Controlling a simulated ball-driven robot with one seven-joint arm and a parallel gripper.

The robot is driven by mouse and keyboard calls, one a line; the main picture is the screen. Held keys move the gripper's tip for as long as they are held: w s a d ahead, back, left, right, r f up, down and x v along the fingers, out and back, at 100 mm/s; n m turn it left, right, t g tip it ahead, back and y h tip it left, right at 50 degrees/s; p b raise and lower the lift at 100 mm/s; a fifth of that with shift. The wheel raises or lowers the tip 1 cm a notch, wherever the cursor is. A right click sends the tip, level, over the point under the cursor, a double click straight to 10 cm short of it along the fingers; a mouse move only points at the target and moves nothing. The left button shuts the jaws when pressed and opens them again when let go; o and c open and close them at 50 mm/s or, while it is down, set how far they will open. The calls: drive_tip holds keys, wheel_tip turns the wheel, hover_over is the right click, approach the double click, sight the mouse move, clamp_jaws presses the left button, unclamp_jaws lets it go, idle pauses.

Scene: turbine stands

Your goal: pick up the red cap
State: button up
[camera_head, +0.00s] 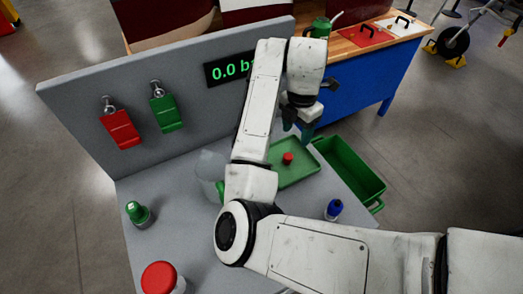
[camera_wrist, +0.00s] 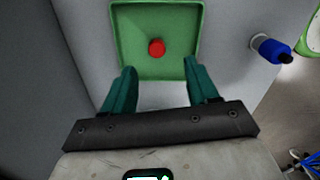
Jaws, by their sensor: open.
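The small red cap (camera_head: 288,158) lies on a green tray (camera_head: 300,172) on the grey table, right of the arm in the head view. In the wrist view the red cap (camera_wrist: 157,47) sits near the middle of the green tray (camera_wrist: 128,68), ahead of my fingers. My gripper (camera_wrist: 158,75) is open and empty, its two teal fingers spread on either side of the cap's line and apart from it. In the head view my gripper (camera_head: 298,128) hangs above the far part of the tray, partly hidden by my wrist.
A blue-capped bottle (camera_head: 334,209) stands right of the tray. A green bin (camera_head: 350,172) is beyond the table's right edge. A green bottle (camera_head: 137,212) and a large red-lidded container (camera_head: 160,277) stand at left. A grey panel (camera_head: 80,98) with a display rises behind.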

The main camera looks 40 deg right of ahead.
hover_over(288, 156)
wheel_tip(288, 156, down, 5)
drive_tip(key=shift+r, duration=0.15)
drive_tip(key=shift+f, duration=3.05)
clamp_jaws()
